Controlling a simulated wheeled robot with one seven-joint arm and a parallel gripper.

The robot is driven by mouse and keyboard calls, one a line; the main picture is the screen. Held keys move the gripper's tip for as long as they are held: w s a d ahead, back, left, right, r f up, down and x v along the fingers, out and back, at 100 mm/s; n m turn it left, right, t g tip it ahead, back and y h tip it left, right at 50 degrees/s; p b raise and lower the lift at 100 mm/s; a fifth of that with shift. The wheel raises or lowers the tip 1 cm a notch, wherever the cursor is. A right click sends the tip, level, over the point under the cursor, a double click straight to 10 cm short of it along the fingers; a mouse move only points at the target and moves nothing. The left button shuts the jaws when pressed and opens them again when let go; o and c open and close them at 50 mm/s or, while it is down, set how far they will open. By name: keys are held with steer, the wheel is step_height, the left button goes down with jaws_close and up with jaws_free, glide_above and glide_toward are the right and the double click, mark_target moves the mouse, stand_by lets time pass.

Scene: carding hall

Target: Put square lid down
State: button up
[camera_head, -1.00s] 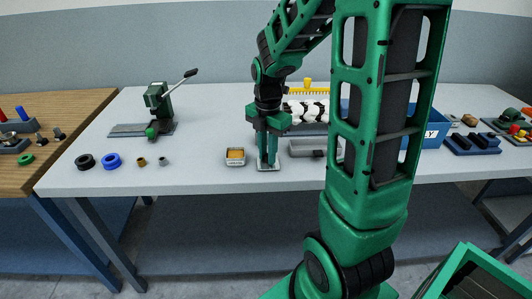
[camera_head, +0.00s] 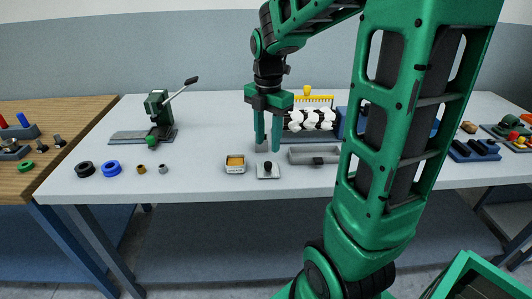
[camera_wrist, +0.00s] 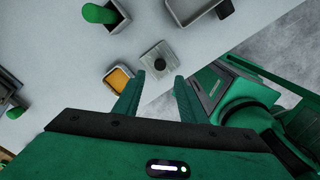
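The square lid (camera_head: 268,174) is a flat grey plate with a dark round knob on top. It lies flat on the pale table near the front edge, and it also shows in the wrist view (camera_wrist: 150,53). My gripper (camera_head: 267,148) is above and slightly behind the lid in the head view, clear of the knob. Its two green fingers are apart, with nothing between them; the wrist view shows the same gap (camera_wrist: 158,90). A small open box with orange contents (camera_head: 235,163) stands just left of the lid, also visible in the wrist view (camera_wrist: 119,79).
A grey tray (camera_head: 315,155) is right of the lid. A grey box holding something green (camera_wrist: 119,17) is in the wrist view. Black (camera_head: 85,170) and blue (camera_head: 111,168) rings lie left, near a green lever press (camera_head: 158,107). A white-rolled device (camera_head: 312,120) stands behind.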

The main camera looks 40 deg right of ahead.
steer(key=s+f+m, duration=0.1)
steer(key=s+m, duration=1.9)
steer(key=m, duration=0.6)
steer(key=shift+s+f+m, duration=0.3)
steer(key=shift+s+f, duration=0.05)
steer(key=shift+s, duration=0.05)
steer(key=shift+w+f, duration=0.25)
steer(key=shift+w, duration=0.4)
